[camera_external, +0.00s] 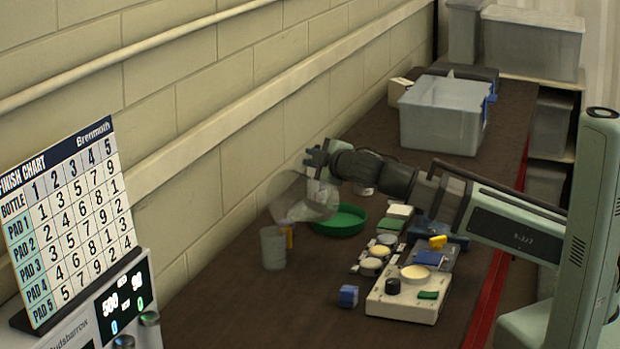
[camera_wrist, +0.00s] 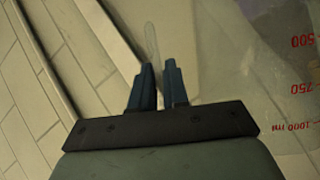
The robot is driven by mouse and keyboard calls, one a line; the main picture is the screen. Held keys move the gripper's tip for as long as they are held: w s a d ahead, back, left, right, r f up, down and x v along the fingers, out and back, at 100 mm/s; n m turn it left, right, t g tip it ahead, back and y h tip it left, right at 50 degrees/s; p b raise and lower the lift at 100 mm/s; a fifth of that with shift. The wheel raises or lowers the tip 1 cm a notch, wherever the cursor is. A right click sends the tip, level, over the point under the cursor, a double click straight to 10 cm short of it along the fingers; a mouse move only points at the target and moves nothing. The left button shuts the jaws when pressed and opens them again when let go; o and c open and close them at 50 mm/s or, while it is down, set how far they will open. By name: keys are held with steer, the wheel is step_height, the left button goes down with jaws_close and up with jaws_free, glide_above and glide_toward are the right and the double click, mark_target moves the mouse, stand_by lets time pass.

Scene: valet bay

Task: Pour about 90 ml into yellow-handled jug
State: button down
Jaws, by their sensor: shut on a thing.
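My gripper (camera_external: 318,158) is shut on the edge or handle of a large clear measuring vessel (camera_external: 298,198), which hangs tilted above the bench. A small purplish patch shows between the vessel's low end and the jug; I cannot tell whether liquid is flowing.
A green round tray (camera_external: 342,220) lies right of the jug. A cream block with a round pad (camera_external: 408,292), a blue block (camera_external: 348,296) and several pads stand nearer. A grey bin (camera_external: 440,115) is farther back. A display (camera_external: 124,300) and chart (camera_external: 75,220) stand left, by the wall.

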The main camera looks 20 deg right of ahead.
mark_target(303, 156)
steer(key=shift+s+a+r+n, duration=0.3)
steer(key=shift+a+r+n, duration=0.2)
steer(key=shift+a+r, duration=0.15)
stand_by(0.6)
steer(key=shift+s+a+r+n+t, duration=0.25)
steer(key=shift+s+a+n, duration=0.1)
steer(key=shift+a, duration=0.25)
steer(key=shift+s+a+r+n+t, duration=0.25)
steer(key=shift+s+a+n, duration=0.1)
steer(key=shift+a, duration=0.25)
stand_by(1.7)
steer(key=d+f, duration=0.1)
steer(key=w+d+m, duration=0.1)
steer(key=w+d+f+m+g, duration=0.1)
steer(key=d, duration=0.1)
steer(key=shift+d+f, duration=0.1)
steer(key=shift+f, duration=0.2)
steer(key=shift+w+d+f+m, duration=0.15)
steer(key=shift+m, duration=0.45)
steer(key=shift+w+d+f+m+g+b, duration=0.1)
steer(key=shift+w+d+m+g+b, duration=0.2)
steer(key=shift+d+m+b, duration=0.2)
stand_by(0.9)
